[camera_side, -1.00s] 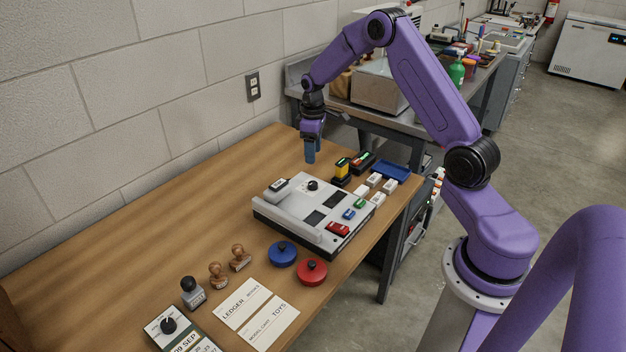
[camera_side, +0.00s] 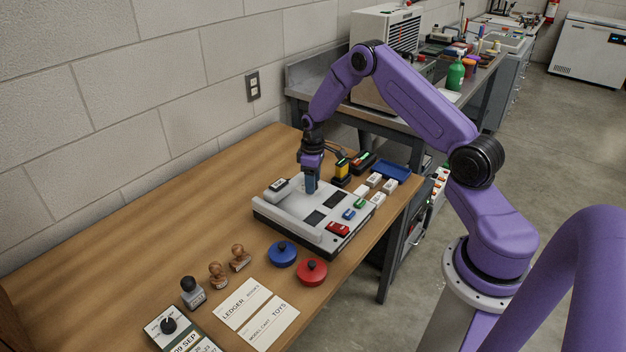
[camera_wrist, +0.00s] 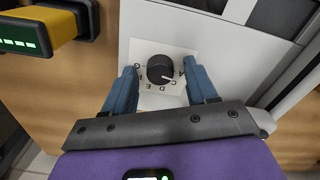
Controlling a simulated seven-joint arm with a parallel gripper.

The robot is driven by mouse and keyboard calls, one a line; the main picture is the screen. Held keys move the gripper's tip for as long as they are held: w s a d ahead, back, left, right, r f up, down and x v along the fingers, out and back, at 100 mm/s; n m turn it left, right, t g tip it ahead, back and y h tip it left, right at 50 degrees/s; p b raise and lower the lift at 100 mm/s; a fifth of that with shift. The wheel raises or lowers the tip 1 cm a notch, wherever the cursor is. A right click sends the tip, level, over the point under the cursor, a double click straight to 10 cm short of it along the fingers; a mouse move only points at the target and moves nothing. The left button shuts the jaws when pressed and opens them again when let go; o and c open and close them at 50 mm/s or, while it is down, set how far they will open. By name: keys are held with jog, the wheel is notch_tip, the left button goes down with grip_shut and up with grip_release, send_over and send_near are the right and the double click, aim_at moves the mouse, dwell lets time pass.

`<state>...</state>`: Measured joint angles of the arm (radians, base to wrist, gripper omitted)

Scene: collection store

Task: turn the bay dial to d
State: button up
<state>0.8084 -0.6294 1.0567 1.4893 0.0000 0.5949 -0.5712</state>
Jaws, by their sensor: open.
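The dial is a round black knob (camera_wrist: 161,69) with a white pointer mark, on a white lettered plate (camera_wrist: 143,52) in the wrist view. Its mark points to the lower right in that view; I cannot tell which letter it meets. My gripper (camera_wrist: 160,75) is open, with one blue finger to each side of the knob and visible gaps between. In the side view my gripper (camera_side: 311,187) is low over the back of the grey console (camera_side: 290,222), where its fingers hide the dial.
A yellow-and-black device (camera_side: 342,170) stands close behind the console, also at upper left in the wrist view (camera_wrist: 50,32). A second black knob (camera_side: 168,325) is on a date panel at the front left. Stamps (camera_side: 218,275) and blue and red lids (camera_side: 283,253) lie in front.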

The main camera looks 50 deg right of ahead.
jog(key=c, duration=1)
jog(key=shift+c, duration=0.2)
jog(key=shift+m, duration=0.5)
jog(key=m, duration=0.5)
jog(key=shift+m, duration=0.4)
jog(key=m, duration=0.5)
jog(key=shift+m, duration=0.4)
jog(key=shift+r, duration=0.1)
jog(key=o, duration=1)
jog(key=shift+o, duration=0.2)
